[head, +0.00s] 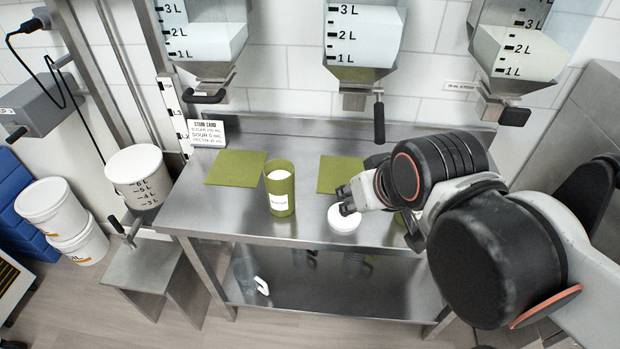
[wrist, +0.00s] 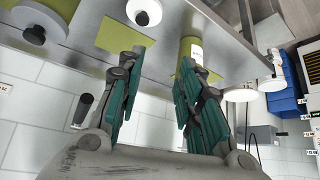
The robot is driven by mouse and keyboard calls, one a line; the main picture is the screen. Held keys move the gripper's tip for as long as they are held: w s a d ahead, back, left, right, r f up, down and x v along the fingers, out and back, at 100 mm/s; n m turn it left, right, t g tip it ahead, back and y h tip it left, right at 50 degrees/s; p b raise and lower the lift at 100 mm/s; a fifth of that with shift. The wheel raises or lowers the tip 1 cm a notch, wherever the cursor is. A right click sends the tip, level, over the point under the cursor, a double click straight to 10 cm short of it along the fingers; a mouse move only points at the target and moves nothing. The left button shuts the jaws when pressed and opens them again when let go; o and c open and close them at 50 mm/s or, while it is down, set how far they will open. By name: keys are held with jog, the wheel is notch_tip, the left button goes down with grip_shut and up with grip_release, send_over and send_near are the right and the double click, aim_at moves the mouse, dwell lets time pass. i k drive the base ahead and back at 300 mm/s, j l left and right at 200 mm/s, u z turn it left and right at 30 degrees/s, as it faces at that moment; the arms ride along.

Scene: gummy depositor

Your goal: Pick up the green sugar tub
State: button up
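The green sugar tub (head: 280,190) stands upright on the steel table in the head view. It is an open cylinder with white contents and a white label. It also shows in the wrist view (wrist: 187,48), upper right of centre, beyond the fingers and partly covered by one. My gripper (head: 352,196) is to the right of the tub in the head view, apart from it. In the wrist view my gripper (wrist: 161,60) has its two teal-padded fingers spread, with nothing between them.
The steel table (head: 235,222) also bears two green mats (head: 236,168) (head: 341,172) and a white round item (head: 344,220) just below my gripper. A card (head: 207,133) stands at the back left. Hoppers with black handles (head: 379,120) hang above the rear edge.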

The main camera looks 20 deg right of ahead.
aim_at(278, 173)
jog(key=k+j+z, duration=0.1)
jog(key=z, duration=0.3)
jog(key=k+z, duration=0.4)
jog(key=k+l+z, duration=0.1)
jog(key=z, duration=0.3)
jog(key=j, duration=0.6)
